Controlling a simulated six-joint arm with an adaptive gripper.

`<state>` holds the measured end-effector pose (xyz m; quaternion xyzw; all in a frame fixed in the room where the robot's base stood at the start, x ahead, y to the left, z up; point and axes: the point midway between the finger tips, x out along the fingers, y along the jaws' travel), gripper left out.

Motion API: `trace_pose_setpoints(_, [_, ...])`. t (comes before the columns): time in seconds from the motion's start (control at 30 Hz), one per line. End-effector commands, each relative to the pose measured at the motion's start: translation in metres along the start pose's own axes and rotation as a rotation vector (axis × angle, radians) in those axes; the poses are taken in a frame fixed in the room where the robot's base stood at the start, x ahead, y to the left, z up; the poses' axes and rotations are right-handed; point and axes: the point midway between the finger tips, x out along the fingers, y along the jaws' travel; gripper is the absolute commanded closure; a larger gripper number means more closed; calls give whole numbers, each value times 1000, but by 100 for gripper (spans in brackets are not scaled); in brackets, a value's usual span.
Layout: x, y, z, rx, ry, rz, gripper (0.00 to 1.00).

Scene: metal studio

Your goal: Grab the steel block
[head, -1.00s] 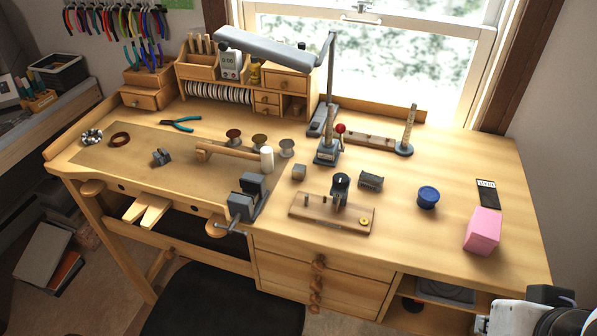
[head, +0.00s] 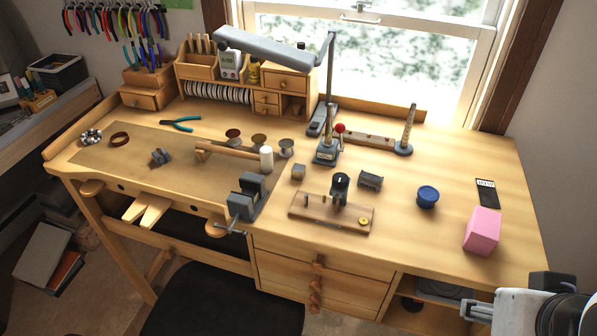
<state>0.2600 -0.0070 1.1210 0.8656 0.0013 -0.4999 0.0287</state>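A small grey cube-shaped block (head: 299,171), which looks like the steel block, sits on the bench top near the middle, just in front of the red-knobbed stand. A darker grey ridged block (head: 370,181) lies further right. My arm shows at the bottom right corner, with a silver end part of my gripper (head: 470,309) pointing left, in front of the bench's front edge. It is far from the grey cube and touches nothing that I can see. The gripper is cut off and too small to tell whether it is open or shut.
A wooden board with a dark-topped tool (head: 340,190) stands in front of the blocks. A vise (head: 250,195) is at the front edge. A blue round container (head: 427,197) and a pink block (head: 482,231) stand at the right. The red-knobbed stand (head: 327,150) is behind the cube.

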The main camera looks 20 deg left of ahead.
Motion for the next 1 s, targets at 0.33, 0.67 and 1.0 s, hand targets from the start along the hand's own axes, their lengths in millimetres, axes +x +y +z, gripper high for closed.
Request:
trace_pose_setpoints(0.33, [12,37,-96,-296,148,143,60])
trace_pose_setpoints(0.67, [25,59,-203,-676,299,295,60])
trace_pose_setpoints(1.0, [46,54,-301,-1092,443,424,60])
